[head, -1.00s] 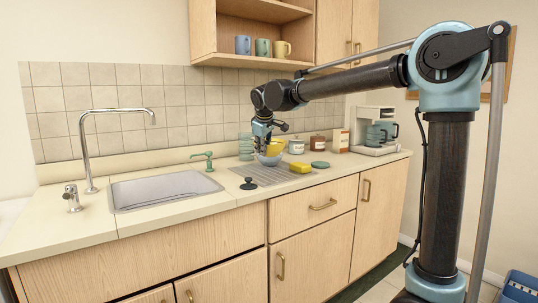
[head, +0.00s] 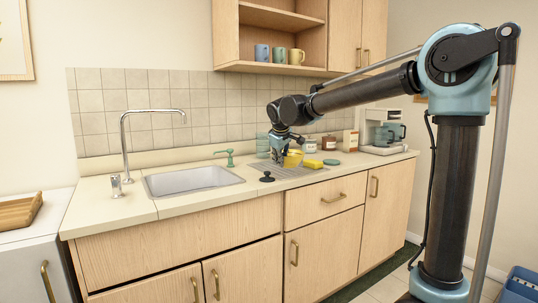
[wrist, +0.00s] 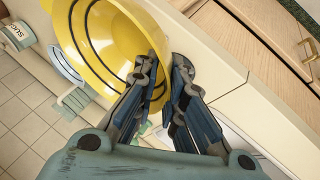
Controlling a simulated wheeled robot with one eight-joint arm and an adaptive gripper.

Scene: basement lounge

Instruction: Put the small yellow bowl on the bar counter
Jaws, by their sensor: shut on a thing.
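The small yellow bowl (head: 293,160) is in my gripper (head: 285,157), over the kitchen counter's drainboard. In the wrist view the bowl (wrist: 118,35) is tilted, with dark stripes. My gripper (wrist: 165,85) is shut on its rim there. The head view does not show clearly how high the bowl is above the counter. No separate bar counter can be made out; I cannot tell whether this pale counter (head: 120,215) is it.
A sink (head: 195,180) is left of the gripper, with a black knobbed stopper (head: 267,177) nearby. A white cabinet (head: 30,235) stands left; a blue crate (head: 522,285) is on the floor.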

